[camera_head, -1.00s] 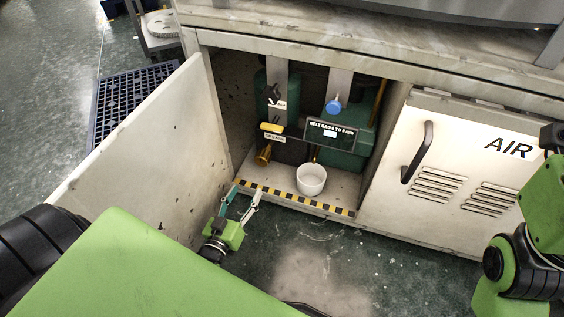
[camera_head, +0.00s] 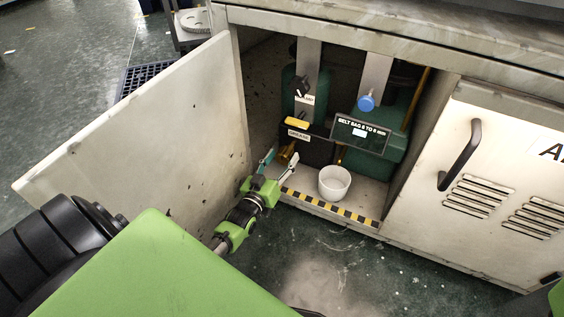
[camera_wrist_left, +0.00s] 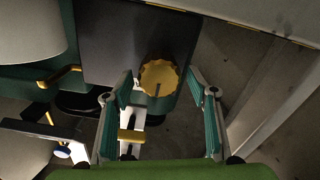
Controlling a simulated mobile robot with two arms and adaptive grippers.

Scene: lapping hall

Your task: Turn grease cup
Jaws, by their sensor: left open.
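The grease cup is a brass-yellow knob (camera_head: 287,151) low inside the open cabinet, below a small label that seems to read GREASE (camera_head: 298,134). In the left wrist view its scalloped round face (camera_wrist_left: 159,78) shows between the finger ends. My left gripper (camera_head: 280,160) is open at the cabinet opening, just in front of the cup, with its two teal-padded fingers to either side in the picture. In the left wrist view the open fingers (camera_wrist_left: 160,88) hold nothing, and I cannot tell whether they touch the cup. My right gripper is not in view.
A yellow handle (camera_head: 297,122) sits above the cup. A white bucket (camera_head: 334,183) stands on the cabinet floor behind a striped sill (camera_head: 330,208). The open door (camera_head: 140,130) flanks my left arm. A blue knob (camera_head: 366,102) and black sign (camera_head: 360,134) are to the right.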

